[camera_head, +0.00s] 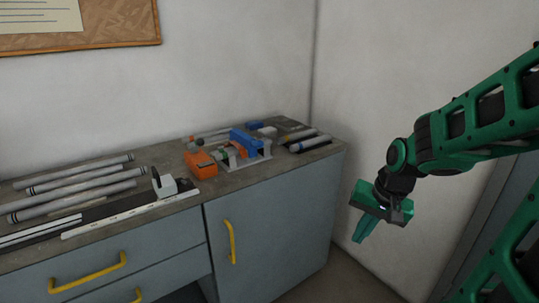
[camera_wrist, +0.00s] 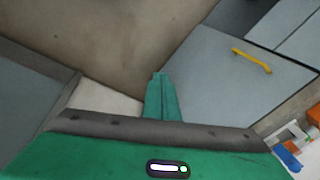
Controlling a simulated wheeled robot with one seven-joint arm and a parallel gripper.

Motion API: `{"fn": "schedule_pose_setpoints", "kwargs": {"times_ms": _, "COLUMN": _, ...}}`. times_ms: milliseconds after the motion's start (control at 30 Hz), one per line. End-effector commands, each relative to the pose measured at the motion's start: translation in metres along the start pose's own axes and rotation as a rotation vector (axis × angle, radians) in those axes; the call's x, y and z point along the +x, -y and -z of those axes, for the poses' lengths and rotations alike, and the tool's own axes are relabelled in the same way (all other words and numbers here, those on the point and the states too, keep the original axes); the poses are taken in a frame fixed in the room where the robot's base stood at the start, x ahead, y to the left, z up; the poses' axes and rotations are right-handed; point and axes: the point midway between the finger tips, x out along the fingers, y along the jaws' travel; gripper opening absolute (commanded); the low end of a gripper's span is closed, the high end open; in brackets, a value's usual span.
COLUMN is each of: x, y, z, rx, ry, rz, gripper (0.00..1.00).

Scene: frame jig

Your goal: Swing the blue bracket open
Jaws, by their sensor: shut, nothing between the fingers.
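The blue bracket (camera_head: 245,141) sits on a small grey jig (camera_head: 243,160) at the right part of the countertop. An orange block (camera_head: 201,165) stands just left of the jig. My gripper (camera_head: 361,239) hangs in the air right of the cabinet, below counter height, well apart from the bracket. Its green fingers are together and empty, and they also show in the wrist view (camera_wrist: 159,77). Whether the bracket is swung open or closed is too small to tell.
The grey cabinet (camera_head: 270,235) has yellow handles on its front. Several grey tubes (camera_head: 85,182) lie at the left of the countertop. A white ruler-like strip (camera_head: 130,213) lies along the front edge. More short tubes (camera_head: 310,143) lie at the right end, near the wall.

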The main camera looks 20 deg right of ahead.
Motion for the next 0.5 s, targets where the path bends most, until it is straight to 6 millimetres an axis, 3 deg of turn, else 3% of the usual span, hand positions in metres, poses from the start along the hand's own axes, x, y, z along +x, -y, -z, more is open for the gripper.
{"fn": "schedule_pose_setpoints", "kwargs": {"times_ms": 100, "x": 0.033, "y": 0.048, "z": 0.018, "rx": 0.132, "ry": 0.001, "rz": 0.152, "gripper": 0.00}}
{"fn": "schedule_pose_setpoints", "kwargs": {"times_ms": 233, "x": 0.056, "y": 0.105, "z": 0.035, "rx": 0.324, "ry": 0.034, "rz": 0.362, "gripper": 0.00}}
{"fn": "schedule_pose_setpoints", "kwargs": {"times_ms": 367, "x": 0.061, "y": 0.159, "z": 0.054, "rx": 0.569, "ry": 0.109, "rz": 0.593, "gripper": 0.00}}
{"fn": "schedule_pose_setpoints", "kwargs": {"times_ms": 500, "x": 0.048, "y": 0.201, "z": 0.083, "rx": 0.867, "ry": 0.230, "rz": 0.838, "gripper": 0.00}}
